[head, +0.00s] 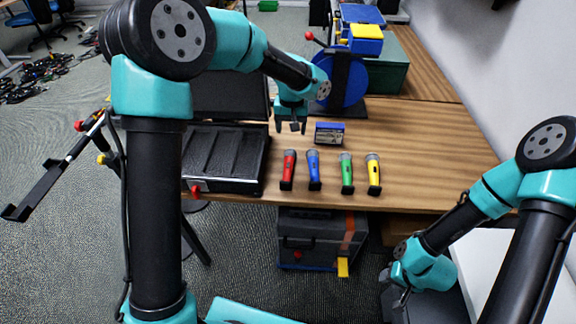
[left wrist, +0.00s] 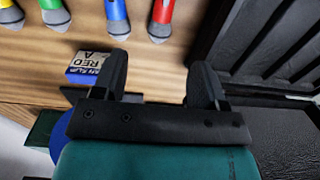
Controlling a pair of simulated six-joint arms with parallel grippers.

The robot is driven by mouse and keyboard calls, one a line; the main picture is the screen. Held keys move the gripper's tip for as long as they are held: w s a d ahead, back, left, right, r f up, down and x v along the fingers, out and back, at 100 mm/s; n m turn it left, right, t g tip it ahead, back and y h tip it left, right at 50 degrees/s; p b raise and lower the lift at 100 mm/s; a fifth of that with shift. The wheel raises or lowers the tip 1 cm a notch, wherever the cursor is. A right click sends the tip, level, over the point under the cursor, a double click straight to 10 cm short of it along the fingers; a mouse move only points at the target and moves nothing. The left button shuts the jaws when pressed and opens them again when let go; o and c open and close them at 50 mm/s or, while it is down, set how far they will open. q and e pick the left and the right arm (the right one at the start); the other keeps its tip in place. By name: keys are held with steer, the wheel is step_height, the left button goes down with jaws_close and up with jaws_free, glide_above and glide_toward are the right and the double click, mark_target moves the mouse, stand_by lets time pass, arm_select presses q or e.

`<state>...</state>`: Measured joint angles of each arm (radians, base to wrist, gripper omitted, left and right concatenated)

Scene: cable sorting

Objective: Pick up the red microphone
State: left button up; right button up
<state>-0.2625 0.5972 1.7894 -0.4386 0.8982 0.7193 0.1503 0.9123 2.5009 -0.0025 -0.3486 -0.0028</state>
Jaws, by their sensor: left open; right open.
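My left gripper (head: 290,127) is open and empty above the table, behind the row and near the red microphone. Its two fingers (left wrist: 160,75) show apart in the left wrist view, not touching any microphone. My right gripper (head: 401,293) hangs low at the lower right, away from the microphones.
An open black case (head: 226,177) is close on the left. A blue reel (head: 343,85) stands behind.

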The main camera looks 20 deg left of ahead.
mark_target(289, 162)
arm_select(q)
step_height(289, 162, down, 12)
steer(key=shift+r, duration=0.1)
stand_by(0.4)
steer(key=shift+s+a+f, duration=0.15)
steer(key=shift+f, duration=1.15)
steer(key=shift+s+a+f, duration=0.15)
steer(key=shift+f, duration=1.15)
steer(key=shift+c, duration=0.2)
steer(key=c, duration=1.1)
steer(key=shift+r, duration=0.1)
steer(key=shift+c, duration=0.2)
